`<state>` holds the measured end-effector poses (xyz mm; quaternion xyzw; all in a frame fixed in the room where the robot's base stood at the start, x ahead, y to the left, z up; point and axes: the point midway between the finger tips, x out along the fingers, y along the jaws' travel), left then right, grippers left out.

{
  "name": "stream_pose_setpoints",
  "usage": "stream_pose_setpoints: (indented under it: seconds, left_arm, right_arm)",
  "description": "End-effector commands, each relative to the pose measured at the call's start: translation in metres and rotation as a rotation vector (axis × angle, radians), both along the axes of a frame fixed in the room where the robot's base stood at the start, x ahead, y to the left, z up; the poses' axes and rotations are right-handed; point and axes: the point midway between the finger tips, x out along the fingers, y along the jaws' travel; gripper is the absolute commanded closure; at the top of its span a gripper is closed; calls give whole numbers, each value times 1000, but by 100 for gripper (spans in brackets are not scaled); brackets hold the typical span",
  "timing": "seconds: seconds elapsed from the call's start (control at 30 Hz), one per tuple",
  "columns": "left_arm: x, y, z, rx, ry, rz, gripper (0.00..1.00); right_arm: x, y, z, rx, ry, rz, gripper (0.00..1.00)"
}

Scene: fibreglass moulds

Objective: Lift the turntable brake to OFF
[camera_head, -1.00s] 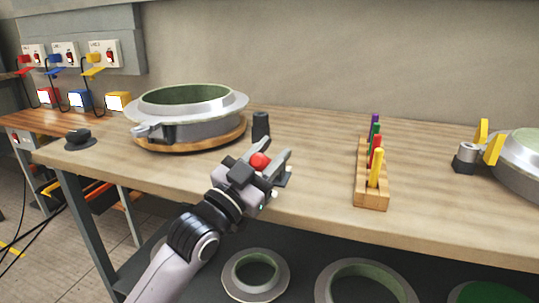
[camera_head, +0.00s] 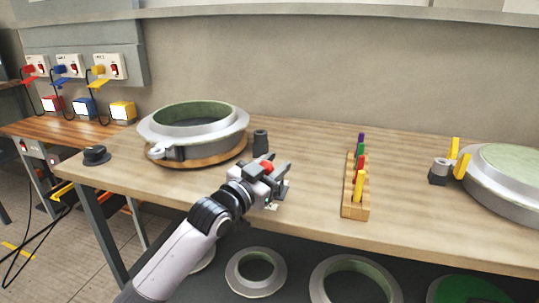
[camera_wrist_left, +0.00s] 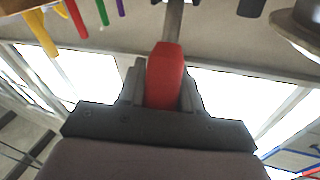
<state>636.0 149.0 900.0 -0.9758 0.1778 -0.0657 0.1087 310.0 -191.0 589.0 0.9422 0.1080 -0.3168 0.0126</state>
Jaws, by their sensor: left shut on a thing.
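The brake's red handle (camera_wrist_left: 165,75) sits between my left gripper's fingers in the left wrist view, with a grey lever bar (camera_wrist_left: 175,22) running on beyond it. In the head view my left gripper (camera_head: 272,180) is at the bench's front edge, shut on this red handle (camera_head: 267,167); the fingers hide most of the lever. The round wooden turntable (camera_head: 222,158) is behind and left of the gripper, carrying a grey ring mould (camera_head: 195,132) with a green inside. I cannot read any brake marking. My right gripper is not in view.
A dark cylinder (camera_head: 260,142) stands just behind the gripper. A wooden rack (camera_head: 355,212) with coloured pegs is to the right, and another mould (camera_head: 500,190) with yellow handles lies farther right. A black knob (camera_head: 95,154) is at the left. Ring moulds (camera_head: 255,272) lie below.

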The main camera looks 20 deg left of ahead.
Motion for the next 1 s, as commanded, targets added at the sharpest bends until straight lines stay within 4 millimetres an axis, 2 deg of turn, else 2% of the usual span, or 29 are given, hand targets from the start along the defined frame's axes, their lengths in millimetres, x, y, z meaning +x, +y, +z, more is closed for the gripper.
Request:
stream_pose_setpoints:
  seconds: [0.03,0.2,0.6,1.0]
  left_arm:
    - [4,0,11,2,33,1,100]
    - [13,0,14,6,134,0,100]
    - [34,-1,15,13,380,1,100]
    - [53,-2,10,18,599,1,100]
  right_arm:
    - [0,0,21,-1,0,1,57]
    - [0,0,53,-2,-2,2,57]
    - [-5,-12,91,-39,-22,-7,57]
    - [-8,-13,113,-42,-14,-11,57]
